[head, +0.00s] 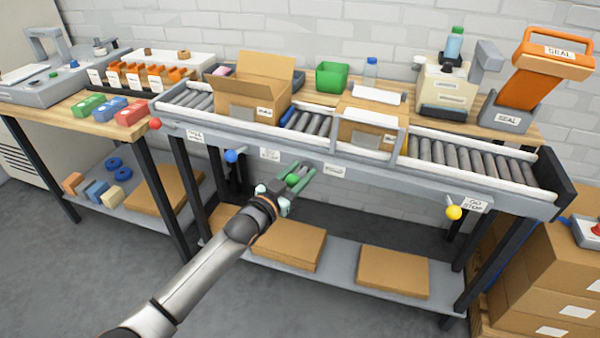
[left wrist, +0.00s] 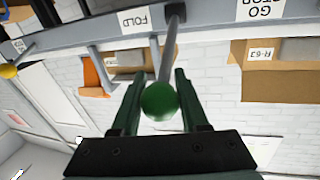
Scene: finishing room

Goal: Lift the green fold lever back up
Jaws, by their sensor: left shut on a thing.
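The green fold lever shows in the left wrist view as a round green knob (left wrist: 159,102) on a grey rod, which runs to a dark mount on the rail beside the FOLD label (left wrist: 142,19). In the head view the green knob (head: 292,179) is small and partly hidden, below the front rail of the conveyor. My left gripper (head: 302,178) is shut on the lever, with one finger on each side of the knob in the left wrist view (left wrist: 158,76). My right gripper is not in view.
A blue knob (head: 231,156) and a yellow knob (head: 453,212) are on the same front rail (head: 370,165), to either side. An open box (head: 250,90) and a box under a frame (head: 365,122) stand on the rollers. Flat cardboard (head: 290,246) lies on the shelf below.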

